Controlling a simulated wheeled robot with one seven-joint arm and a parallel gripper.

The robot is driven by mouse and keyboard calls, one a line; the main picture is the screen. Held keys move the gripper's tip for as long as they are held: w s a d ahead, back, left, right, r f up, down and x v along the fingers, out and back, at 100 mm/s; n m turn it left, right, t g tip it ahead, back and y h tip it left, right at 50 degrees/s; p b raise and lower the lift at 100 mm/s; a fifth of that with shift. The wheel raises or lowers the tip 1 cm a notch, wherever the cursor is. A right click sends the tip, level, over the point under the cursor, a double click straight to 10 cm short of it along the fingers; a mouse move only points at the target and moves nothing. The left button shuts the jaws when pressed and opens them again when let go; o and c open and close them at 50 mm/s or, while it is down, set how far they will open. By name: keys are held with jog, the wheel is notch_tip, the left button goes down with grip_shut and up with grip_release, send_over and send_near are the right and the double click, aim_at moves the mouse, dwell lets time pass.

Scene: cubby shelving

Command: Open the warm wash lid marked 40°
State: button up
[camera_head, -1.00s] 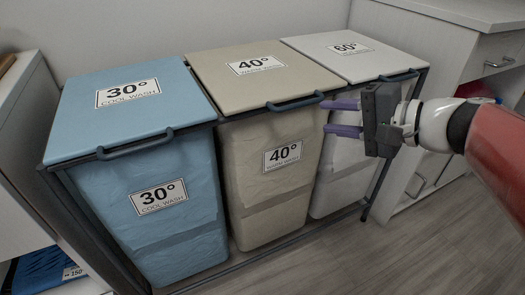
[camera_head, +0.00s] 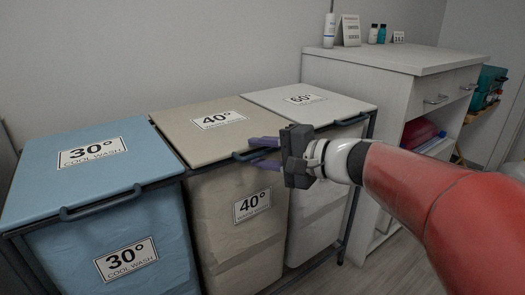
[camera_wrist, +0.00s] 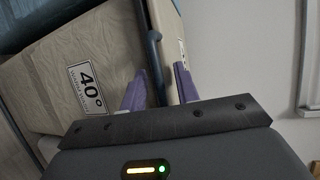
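The tan 40° warm wash lid (camera_head: 190,135) lies closed on the middle hamper (camera_head: 225,215). Its dark handle (camera_head: 243,156) runs along the front edge and also shows in the wrist view (camera_wrist: 151,35). My gripper (camera_head: 256,152) comes in from the right at the right end of this handle. Its two purple fingers are apart, one above and one below the handle's level. In the wrist view my gripper (camera_wrist: 158,78) has the handle bar between its open fingers. I cannot tell whether either finger touches it.
The blue 30° lid (camera_head: 92,175) is closed on the left, and the white 60° lid (camera_head: 325,108) is closed on the right. A grey cabinet (camera_head: 400,62) with bottles on top stands at the right. Open floor lies in front.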

jog(key=c, duration=0.7)
jog(key=shift+f, duration=0.15)
grip_shut()
